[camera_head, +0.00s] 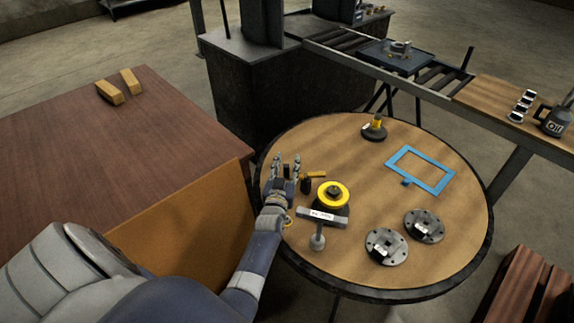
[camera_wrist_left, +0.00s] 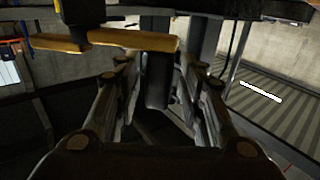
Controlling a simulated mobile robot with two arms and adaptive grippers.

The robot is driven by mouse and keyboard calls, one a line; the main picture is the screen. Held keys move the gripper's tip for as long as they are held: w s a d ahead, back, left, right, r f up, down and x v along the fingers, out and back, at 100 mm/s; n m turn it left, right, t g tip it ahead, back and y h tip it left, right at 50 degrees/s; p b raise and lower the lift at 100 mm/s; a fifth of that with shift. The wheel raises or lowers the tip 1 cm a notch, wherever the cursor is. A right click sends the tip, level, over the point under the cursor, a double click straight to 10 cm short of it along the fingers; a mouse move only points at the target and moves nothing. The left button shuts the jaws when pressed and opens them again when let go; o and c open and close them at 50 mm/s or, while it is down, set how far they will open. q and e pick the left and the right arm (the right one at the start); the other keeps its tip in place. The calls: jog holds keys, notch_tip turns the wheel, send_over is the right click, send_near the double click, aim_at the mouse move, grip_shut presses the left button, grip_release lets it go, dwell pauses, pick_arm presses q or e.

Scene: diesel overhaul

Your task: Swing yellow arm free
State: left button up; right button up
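The yellow arm (camera_head: 316,174) is a short bar joined to a small black block (camera_head: 305,186) on the left side of the round table. In the left wrist view the yellow arm (camera_wrist_left: 135,42) runs across the upper left, under a dark block. My left gripper (camera_head: 286,164) stands just left of the yellow arm and its block, fingers pointing away from me. In the left wrist view the gripper (camera_wrist_left: 160,72) has its fingers apart. A dark upright shape shows between or beyond them; contact cannot be told. My right gripper is not in view.
Close by on the round table (camera_head: 340,270) stand a yellow-ringed black part (camera_head: 333,195) and a T-shaped tool (camera_head: 319,226). A brown bench (camera_head: 120,150) is at left.

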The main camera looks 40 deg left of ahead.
pick_arm(q)
jog(key=shift+s, duration=0.1)
jog(key=v, duration=0.7)
jog(key=shift+s+d, duration=0.1)
jog(key=shift+d, duration=0.05)
dwell(0.4)
